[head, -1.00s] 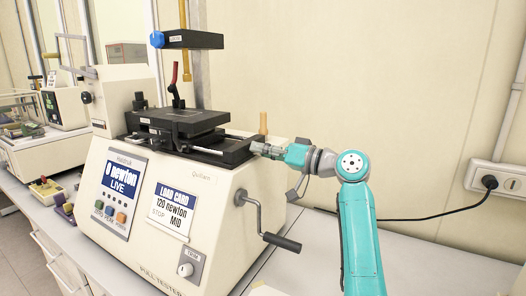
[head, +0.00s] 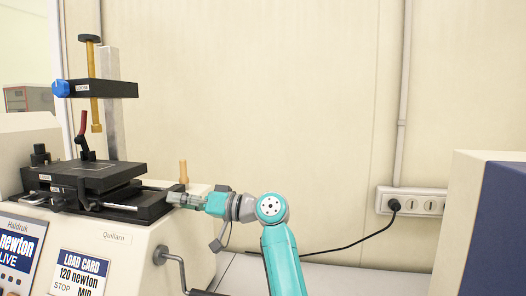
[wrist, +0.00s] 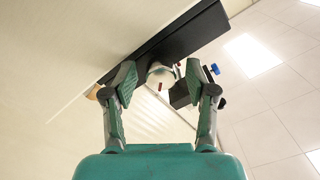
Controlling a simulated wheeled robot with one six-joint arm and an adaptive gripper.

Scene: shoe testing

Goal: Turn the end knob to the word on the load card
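The load card (head: 80,272) on the cream tester's front reads "120 newton" and "STOP MID"; its lower edge is cut off. A pale round end knob (wrist: 161,75) with small red marks shows at the end of the dark slide in the wrist view. My gripper (wrist: 160,78) is open, with one finger on each side of the knob and gaps visible between. In the head view my gripper (head: 178,199) is at the right end of the black slide (head: 130,207) and hides the knob there. I cannot read any words around the knob.
A crank handle (head: 174,262) hangs on the tester's right side, below my gripper. A wooden peg (head: 183,172) stands just behind it. A wall socket (head: 412,202) with a black cable is at right. A cream and blue box (head: 468,235) stands at the right edge.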

